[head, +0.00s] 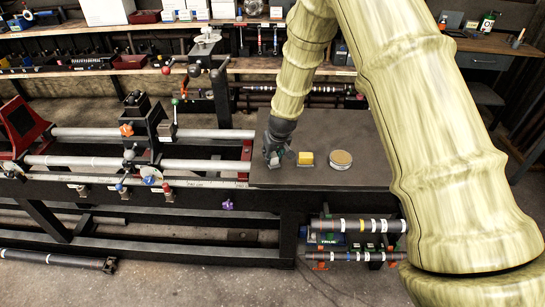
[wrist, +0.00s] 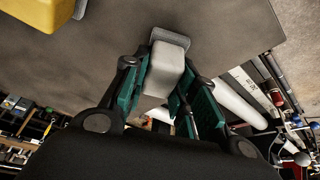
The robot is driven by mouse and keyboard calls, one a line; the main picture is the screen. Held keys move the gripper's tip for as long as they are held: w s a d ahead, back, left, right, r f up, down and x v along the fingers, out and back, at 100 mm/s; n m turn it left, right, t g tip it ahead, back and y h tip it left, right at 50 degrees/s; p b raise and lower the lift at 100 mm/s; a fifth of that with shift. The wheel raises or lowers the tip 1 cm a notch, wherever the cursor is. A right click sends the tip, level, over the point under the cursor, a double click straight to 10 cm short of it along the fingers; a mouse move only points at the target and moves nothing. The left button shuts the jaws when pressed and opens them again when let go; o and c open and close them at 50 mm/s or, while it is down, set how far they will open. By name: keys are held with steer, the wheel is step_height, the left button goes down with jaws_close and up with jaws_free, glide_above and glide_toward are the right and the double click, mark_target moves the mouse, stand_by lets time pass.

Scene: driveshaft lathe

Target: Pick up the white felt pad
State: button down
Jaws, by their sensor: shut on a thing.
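My gripper (head: 274,159) is low over the left end of the dark tabletop (head: 375,175). In the wrist view its two green-sided fingers (wrist: 164,76) are shut on the white felt pad (wrist: 163,68), a pale block with a grey strip (wrist: 171,38) at its far end. In the head view the pad is mostly hidden by the gripper; a small pale-grey part shows at the gripper's right side. I cannot tell whether the pad touches the tabletop or hangs just above it.
A yellow block (head: 306,157) lies just right of my gripper; it also shows in the wrist view (wrist: 42,12). A round tin (head: 340,160) is farther right. The lathe's light rails (head: 205,165) and a red bracket (head: 246,152) are to the left. The tabletop's right part is clear.

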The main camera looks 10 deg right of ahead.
mark_target(273, 155)
steer(key=shift+r, duration=0.1)
steer(key=shift+r+b, duration=0.4)
steer(key=shift+r, duration=0.1)
steer(key=shift+b+v, duration=0.65)
steer(key=shift+v, duration=0.45)
steer(key=s+a+r+b, duration=0.1)
steer(key=s+a+b, duration=0.1)
steer(key=s, duration=0.5)
steer(key=s+a+b, duration=0.1)
steer(key=s+b, duration=0.1)
steer(key=s, duration=0.5)
steer(key=shift+s+a+r, duration=0.35)
steer(key=shift+s+r, duration=0.05)
steer(key=c, duration=1.9)
jaws_free()
steer(key=shift+c, duration=0.2)
steer(key=shift+f, duration=0.15)
steer(key=shift+c, duration=0.5)
